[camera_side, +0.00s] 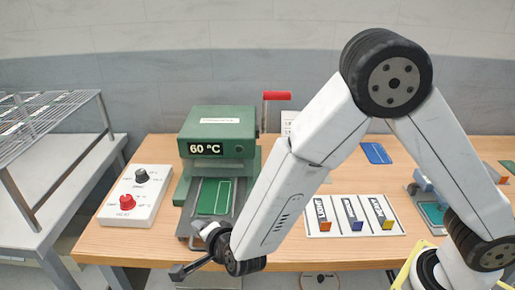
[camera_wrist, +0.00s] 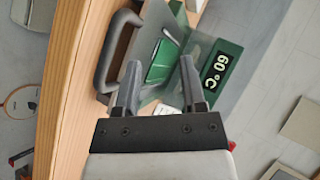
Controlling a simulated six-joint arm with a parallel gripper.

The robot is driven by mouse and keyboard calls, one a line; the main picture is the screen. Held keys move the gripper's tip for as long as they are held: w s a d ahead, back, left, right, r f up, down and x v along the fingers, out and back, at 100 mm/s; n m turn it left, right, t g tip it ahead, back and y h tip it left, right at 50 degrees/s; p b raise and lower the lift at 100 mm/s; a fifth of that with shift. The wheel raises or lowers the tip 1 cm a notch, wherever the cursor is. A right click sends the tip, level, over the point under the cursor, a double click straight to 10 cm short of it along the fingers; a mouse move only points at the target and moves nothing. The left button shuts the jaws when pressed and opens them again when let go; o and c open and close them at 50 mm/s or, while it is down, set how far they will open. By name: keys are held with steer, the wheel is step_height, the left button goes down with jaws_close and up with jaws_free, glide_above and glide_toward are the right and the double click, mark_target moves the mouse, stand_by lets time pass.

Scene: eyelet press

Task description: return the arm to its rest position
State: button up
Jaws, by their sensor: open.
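My gripper (camera_side: 187,268) hangs low at the front edge of the table, in front of the green press. In the wrist view its two fingers (camera_wrist: 158,66) stand apart with nothing held between them. My arm is bent, with its elbow high. The green press (camera_side: 218,125) has a lit display reading 60 °C, which also shows in the wrist view (camera_wrist: 220,70). A green piece (camera_side: 215,196) lies on the press bed, and it shows beyond the fingers in the wrist view (camera_wrist: 163,62). My wrist hides part of the bed's front.
A white control box (camera_side: 134,196) with a red and a dark knob stands left of the press. A white board (camera_side: 352,229) with three coloured-tip items lies to the right. A blue piece (camera_side: 376,153) lies behind it. A wire rack (camera_side: 35,118) stands far left.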

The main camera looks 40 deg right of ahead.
steer(key=d+n, duration=0.1)
steer(key=d+r+n+g+y, duration=0.1)
steer(key=d+n, duration=0.1)
steer(key=d+r+n+g, duration=0.1)
steer(key=shift+w+d+r+n+y, duration=0.2)
steer(key=shift+d+n+y, duration=0.1)
steer(key=shift+d+y, duration=0.1)
steer(key=d+n, duration=0.1)
steer(key=s+d+n+g, duration=0.1)
steer(key=d+n, duration=0.1)
steer(key=shift+s+d+r+y, duration=0.25)
steer(key=shift+s+r+y, duration=0.05)
steer(key=shift+s+r, duration=0.05)
steer(key=s+d+n+g+h, duration=0.1)
steer(key=s+d+n+g, duration=0.5)
steer(key=s+d, duration=0.7)
steer(key=n, duration=0.2)
steer(key=shift+s+d+r+n+g, duration=0.3)
steer(key=shift+d+r+n, duration=0.05)
steer(key=shift+d+n, duration=0.05)
